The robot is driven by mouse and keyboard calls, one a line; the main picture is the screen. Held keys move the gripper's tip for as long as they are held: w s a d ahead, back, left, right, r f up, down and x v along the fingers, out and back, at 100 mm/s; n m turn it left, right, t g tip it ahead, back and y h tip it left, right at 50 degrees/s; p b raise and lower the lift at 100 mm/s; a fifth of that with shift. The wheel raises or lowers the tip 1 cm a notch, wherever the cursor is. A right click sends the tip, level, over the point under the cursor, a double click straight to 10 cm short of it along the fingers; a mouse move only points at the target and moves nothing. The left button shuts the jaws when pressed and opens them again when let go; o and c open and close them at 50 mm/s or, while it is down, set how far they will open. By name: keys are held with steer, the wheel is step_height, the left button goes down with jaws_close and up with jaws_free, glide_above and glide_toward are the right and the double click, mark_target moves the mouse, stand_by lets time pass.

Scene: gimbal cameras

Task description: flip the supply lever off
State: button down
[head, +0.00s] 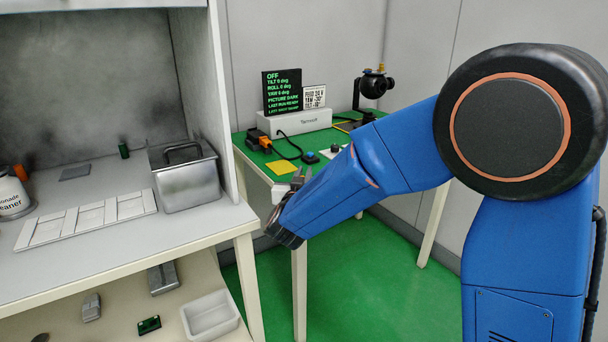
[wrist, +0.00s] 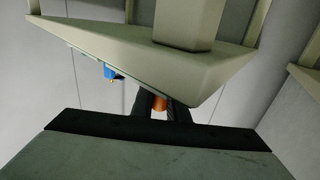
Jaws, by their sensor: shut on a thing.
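My gripper (head: 298,179) is at the near edge of the green-topped table (head: 243,146), with its grey fingers pointing up. In the wrist view the dark fingers (wrist: 162,108) are shut on an orange piece (wrist: 159,102), which looks like the supply lever's handle. Most of it is hidden between the fingers, so its exact position cannot be told. A small white part (head: 279,192) shows beside the fingers in the head view. The display (head: 282,92) reads OFF and PICTURE DARK; a smaller white sign (head: 314,98) beside it mentions FEED 24 V.
On the table are an orange-and-black device (head: 258,140), a blue button (head: 310,157), a yellow square (head: 281,167) and a black gimbal camera (head: 376,86). A workbench with a metal box (head: 185,178) stands left. The wrist view shows the table's underside (wrist: 130,58) close by.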

steer(key=shift+h, duration=0.4)
steer(key=c, duration=1.7)
jaws_free()
steer(key=shift+c, duration=0.2)
steer(key=shift+s, duration=0.1)
steer(key=s+a, duration=0.2)
steer(key=s, duration=1.5)
steer(key=shift+a, duration=0.25)
